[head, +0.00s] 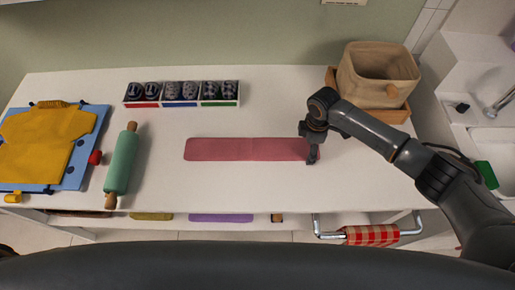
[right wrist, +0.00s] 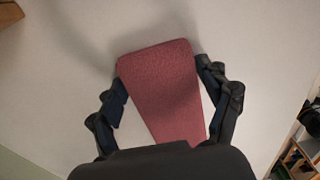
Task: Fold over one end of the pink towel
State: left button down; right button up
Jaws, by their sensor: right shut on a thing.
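The pink towel (head: 240,149) lies flat as a long narrow strip in the middle of the white table. My right gripper (head: 313,158) is down at the towel's right end and covers that end in the head view. In the right wrist view the towel (right wrist: 165,85) runs between the two dark fingers, one along each long edge. The right gripper is shut on the towel's right end. My left gripper is not in view.
The white table (head: 270,190) is clear in front of the towel. A green rolling pin (head: 121,160) and a yellow shirt (head: 40,145) on a blue board lie left. Rolled items in boxes (head: 181,92) stand behind; a beige basket (head: 375,75) is back right.

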jog(key=r+p, duration=0.1)
jog(key=r+h+p, duration=0.1)
jog(key=r+p, duration=0.1)
jog(key=shift+w+a+r+h+p, duration=0.1)
jog(key=shift+a+h+p, duration=0.15)
jog(key=shift+h+p, duration=0.15)
jog(key=shift+r, duration=0.25)
jog(key=shift+h, duration=0.4)
jog(key=shift+a+r+h+p, duration=0.2)
jog(key=shift+r+h+p, duration=0.1)
jog(key=shift+r+p, duration=0.35)
jog(key=shift+a+r+h+p, duration=0.15)
jog(key=shift+r+h+p, duration=0.15)
jog(key=shift+r+p, duration=0.3)
jog(key=shift+a+r+h, duration=0.2)
jog(key=shift+r+h, duration=0.3)
